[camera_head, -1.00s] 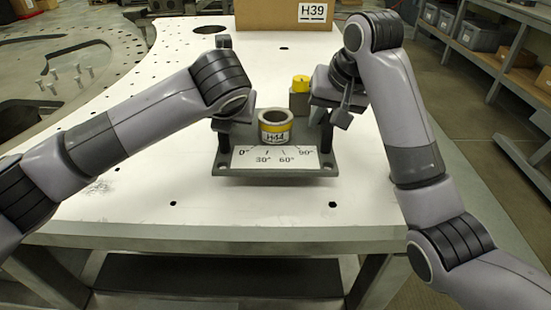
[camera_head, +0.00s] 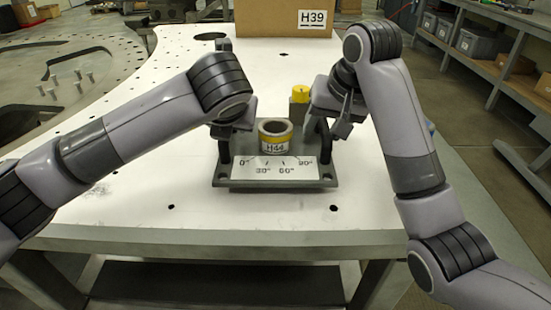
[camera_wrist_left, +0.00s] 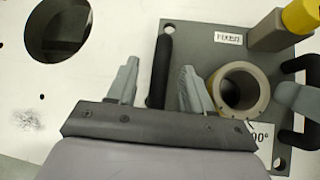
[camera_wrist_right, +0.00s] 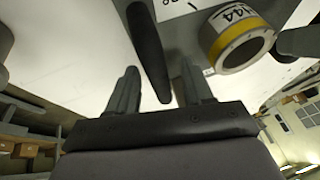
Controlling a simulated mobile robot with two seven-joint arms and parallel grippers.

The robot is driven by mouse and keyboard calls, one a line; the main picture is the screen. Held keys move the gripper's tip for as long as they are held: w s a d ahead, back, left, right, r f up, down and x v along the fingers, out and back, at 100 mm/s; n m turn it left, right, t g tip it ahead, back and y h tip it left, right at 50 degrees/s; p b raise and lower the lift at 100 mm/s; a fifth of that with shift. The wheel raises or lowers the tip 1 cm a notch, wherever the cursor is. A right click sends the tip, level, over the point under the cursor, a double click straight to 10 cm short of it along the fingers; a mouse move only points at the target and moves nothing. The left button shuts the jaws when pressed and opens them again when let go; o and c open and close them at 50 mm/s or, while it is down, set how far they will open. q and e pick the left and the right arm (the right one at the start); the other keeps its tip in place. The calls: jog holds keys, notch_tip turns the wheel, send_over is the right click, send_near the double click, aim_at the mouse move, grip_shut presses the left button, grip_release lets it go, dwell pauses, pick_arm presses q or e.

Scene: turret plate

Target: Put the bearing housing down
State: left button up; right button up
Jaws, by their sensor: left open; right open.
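The bearing housing (camera_head: 276,140) is a short upright ring with a yellow band and an H44 label. It stands on a grey plate (camera_head: 325,181) with a white angle scale. The plate appears to lie flat on the table. My left gripper (camera_head: 222,131) is open, its fingers on either side of the plate's left black handle (camera_wrist_left: 160,70). My right gripper (camera_head: 340,127) is open, its fingers to either side of the right black handle (camera_wrist_right: 148,50). Finger contact with the handles cannot be told.
A yellow-topped post (camera_head: 300,95) stands at the plate's back right. A cardboard box labelled H39 (camera_head: 270,18) stands at the far table edge. The white table top (camera_head: 130,200) is clear around the plate. The table has a large hole (camera_wrist_left: 58,28).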

jog(key=shift+v, duration=1.95)
jog(key=shift+d+r, duration=0.15)
jog(key=shift+r, duration=0.3)
pick_arm(q)
jog(key=v, duration=1)
pick_arm(e)
jog(key=v, duration=0.7)
jog(key=shift+s, duration=0.25)
pick_arm(q)
jog(key=shift+r, duration=0.1)
pick_arm(e)
jog(key=shift+r, duration=0.2)
pick_arm(q)
jog(key=a+r+p+v, duration=0.1)
jog(key=p+v, duration=0.5)
jog(key=v, duration=0.1)
jog(key=shift+w+d, duration=0.35)
jog(key=shift+d, duration=0.05)
pick_arm(e)
notch_tip(320, 180, up, 6)
jog(key=shift+r, duration=0.1)
